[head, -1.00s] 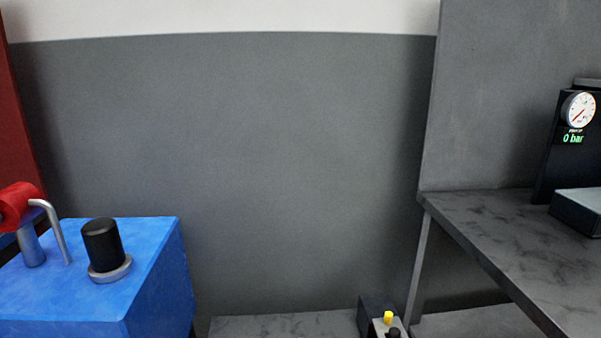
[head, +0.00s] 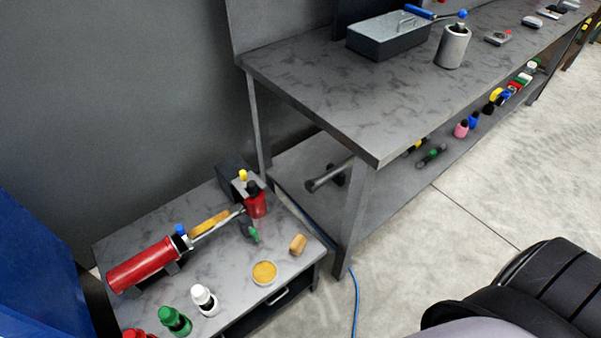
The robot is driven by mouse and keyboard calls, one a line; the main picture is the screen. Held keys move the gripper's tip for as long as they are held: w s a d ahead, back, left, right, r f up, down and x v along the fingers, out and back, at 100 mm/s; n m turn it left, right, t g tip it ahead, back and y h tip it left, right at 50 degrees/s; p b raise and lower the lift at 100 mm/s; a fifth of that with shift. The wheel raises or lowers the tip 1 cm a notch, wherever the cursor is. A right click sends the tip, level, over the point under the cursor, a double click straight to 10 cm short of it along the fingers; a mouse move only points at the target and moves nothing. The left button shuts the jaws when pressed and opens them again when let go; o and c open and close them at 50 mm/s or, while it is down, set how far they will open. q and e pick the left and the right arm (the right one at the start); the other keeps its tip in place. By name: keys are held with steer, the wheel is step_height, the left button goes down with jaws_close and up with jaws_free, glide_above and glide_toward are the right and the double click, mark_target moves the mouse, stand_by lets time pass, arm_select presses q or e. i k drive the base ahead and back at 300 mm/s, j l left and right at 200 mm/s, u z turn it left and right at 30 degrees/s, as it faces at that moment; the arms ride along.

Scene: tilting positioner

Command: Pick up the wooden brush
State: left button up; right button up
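A small tan wooden block (head: 298,244), which looks like the wooden brush, lies near the right edge of the low grey table. Its bristles cannot be made out. A longer orange-brown strip (head: 210,222) lies further back, behind the red cylinder tool; it is too small to tell what it is. Neither of my grippers shows in the head view. A black and grey part at the bottom right seems to belong to my own arm.
The low table (head: 130,240) also holds a red cylinder tool (head: 145,266), a round yellow-topped tin (head: 264,273), a white bottle (head: 205,300) and a green bottle (head: 174,321). A taller workbench (head: 300,80) stands behind right. Open floor (head: 410,240) lies right.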

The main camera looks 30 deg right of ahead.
mark_target(298, 244)
steer(key=z, duration=0.8)
